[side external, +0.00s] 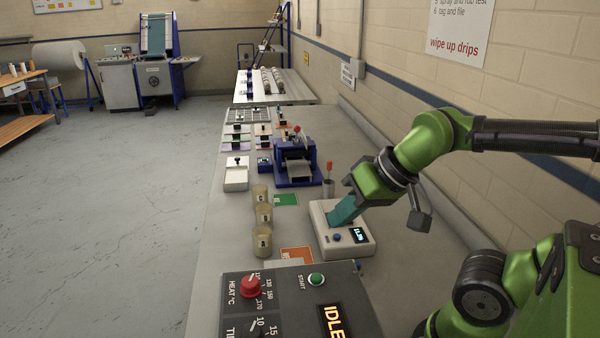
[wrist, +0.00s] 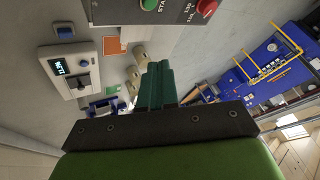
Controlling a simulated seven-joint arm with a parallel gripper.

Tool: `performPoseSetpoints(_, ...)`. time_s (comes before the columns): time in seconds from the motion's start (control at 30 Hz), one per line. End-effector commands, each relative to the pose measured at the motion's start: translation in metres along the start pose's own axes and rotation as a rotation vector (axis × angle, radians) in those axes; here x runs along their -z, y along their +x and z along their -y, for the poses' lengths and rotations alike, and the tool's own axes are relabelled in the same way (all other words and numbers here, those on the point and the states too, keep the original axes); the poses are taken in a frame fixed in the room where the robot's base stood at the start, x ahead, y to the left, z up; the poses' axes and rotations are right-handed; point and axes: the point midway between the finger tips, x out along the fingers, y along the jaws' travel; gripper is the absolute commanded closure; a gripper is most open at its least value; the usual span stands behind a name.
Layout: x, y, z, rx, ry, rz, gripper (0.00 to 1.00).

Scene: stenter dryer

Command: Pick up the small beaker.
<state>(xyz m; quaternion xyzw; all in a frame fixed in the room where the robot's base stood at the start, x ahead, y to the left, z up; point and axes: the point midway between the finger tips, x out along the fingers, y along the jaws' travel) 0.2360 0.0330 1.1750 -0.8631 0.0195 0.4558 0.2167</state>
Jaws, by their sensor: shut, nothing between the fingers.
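Three beige beakers stand upright in a row on the grey bench: a near one (side external: 262,243), a middle one (side external: 263,214) and a far one (side external: 260,193). I cannot tell from their looks which is the small beaker. In the wrist view the beakers (wrist: 139,52) show beyond my fingers, partly hidden by them. My gripper (side external: 341,216) is shut and empty, its teal fingers together. In the side view it is to the right of the beakers, in front of or over a white meter, apart from the beakers. The fingers also show in the wrist view (wrist: 158,82).
The white meter (side external: 345,246) with a lit display stands right of the beakers. A dark control panel (side external: 290,305) is at the near end. A blue machine (side external: 297,170) and a metal cup with an orange-topped tool (side external: 328,186) are behind. Bench left of the beakers is clear.

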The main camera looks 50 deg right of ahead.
Motion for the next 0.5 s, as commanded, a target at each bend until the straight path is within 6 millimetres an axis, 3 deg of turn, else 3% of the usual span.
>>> performPoseSetpoints(0.47, 0.0, 0.0, 0.0, 0.0, 0.0, 0.0, 1.0)
performPoseSetpoints(0.5, 0.0, 0.0, 0.0, 0.0, 0.0, 0.0, 0.94)
